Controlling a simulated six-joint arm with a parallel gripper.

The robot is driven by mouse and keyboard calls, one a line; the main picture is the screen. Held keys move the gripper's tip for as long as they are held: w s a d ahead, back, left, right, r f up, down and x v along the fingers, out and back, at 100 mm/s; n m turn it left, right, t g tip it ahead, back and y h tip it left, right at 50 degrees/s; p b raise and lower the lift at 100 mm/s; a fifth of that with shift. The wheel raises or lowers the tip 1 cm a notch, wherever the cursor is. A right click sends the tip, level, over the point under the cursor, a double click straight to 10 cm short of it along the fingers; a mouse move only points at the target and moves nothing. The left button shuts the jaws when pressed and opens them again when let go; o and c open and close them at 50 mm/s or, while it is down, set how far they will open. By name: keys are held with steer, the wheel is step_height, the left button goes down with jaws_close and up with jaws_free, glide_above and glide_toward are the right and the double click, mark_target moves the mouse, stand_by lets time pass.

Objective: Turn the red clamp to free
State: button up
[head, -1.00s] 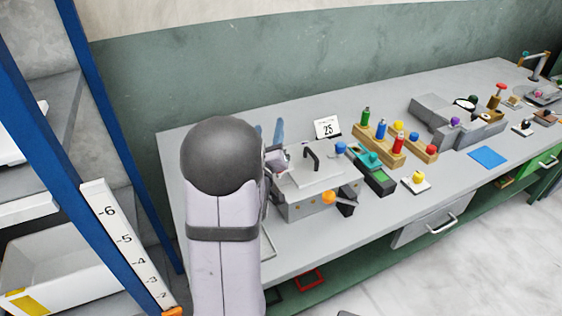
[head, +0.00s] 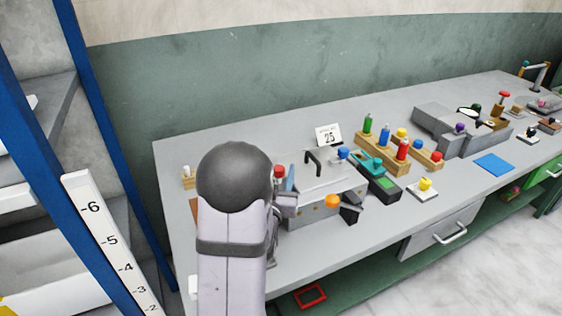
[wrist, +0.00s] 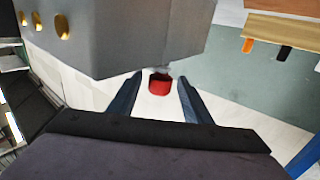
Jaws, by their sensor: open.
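The red clamp (wrist: 159,86) shows as a short red knob beside the grey press body (wrist: 140,35) in the wrist view. My gripper (wrist: 160,100) is open, with one dark blue finger on each side of the red knob and a gap to each. In the head view the red knob (head: 279,171) shows at the left end of the press (head: 318,190), close to a blue finger of my gripper (head: 289,180). My arm hides part of the press's left side there. How the clamp is turned cannot be made out.
The press carries a black handle (head: 311,157), a blue knob (head: 343,153) and an orange knob (head: 333,201). A small card (head: 328,135) stands behind it. A teal and green device (head: 382,180) and wooden blocks with bottles (head: 385,155) stand to the right.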

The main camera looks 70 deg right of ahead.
steer(key=shift+w+d+p, duration=0.25)
steer(key=shift+d, duration=0.85)
steer(key=shift+w+d+p, duration=0.2)
steer(key=shift+d+p, duration=0.05)
steer(key=shift+d, duration=0.8)
steer(key=c, duration=1.1)
steer(key=shift+o, duration=0.2)
